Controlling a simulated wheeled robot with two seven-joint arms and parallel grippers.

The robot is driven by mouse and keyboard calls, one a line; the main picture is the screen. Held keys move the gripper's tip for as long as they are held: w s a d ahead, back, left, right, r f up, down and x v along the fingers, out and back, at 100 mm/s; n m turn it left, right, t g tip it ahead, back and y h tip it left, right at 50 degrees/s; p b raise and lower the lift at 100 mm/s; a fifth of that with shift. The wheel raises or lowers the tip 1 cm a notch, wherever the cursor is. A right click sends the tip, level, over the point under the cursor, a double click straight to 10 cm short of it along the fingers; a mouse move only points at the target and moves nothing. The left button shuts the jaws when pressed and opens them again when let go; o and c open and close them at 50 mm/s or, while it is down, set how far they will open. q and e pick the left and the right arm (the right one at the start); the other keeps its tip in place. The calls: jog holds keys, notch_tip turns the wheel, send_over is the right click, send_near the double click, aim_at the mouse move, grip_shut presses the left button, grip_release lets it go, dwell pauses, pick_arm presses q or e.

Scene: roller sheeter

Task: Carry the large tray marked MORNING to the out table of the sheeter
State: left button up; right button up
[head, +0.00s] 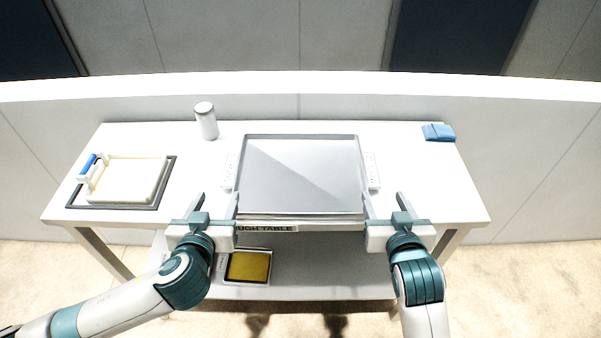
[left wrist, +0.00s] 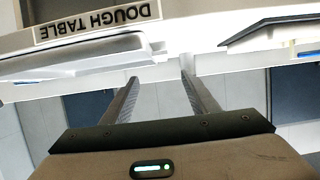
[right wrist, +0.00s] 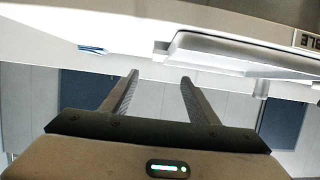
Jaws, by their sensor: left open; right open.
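A large, shallow grey metal tray (head: 300,175) lies flat on the white table, its front edge near the table's front edge. White handle-like pieces stick out at its left and right sides. I can read no MORNING mark on it. It also shows in the left wrist view (left wrist: 80,68) and the right wrist view (right wrist: 235,50). My left gripper (head: 216,203) is open and empty near the tray's front left corner. My right gripper (head: 386,203) is open and empty near its front right corner. Neither holds the tray. No sheeter or out table is in view.
The table carries a DOUGH TABLE label (head: 267,228). A white cylinder (head: 206,121) stands behind left, and blue folded cloth (head: 438,132) lies back right. A pale block with a blue-handled tool sits on a dark-edged board (head: 168,190) at left. A yellow-filled tray (head: 248,266) is on the lower shelf.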

aim_at(231, 168)
pick_arm(q)
jog(key=x, duration=1.7)
pick_arm(e)
jog(key=x, duration=1.7)
pick_arm(q)
grip_shut()
pick_arm(e)
grip_shut()
pick_arm(q)
jog(key=shift+r, duration=0.1)
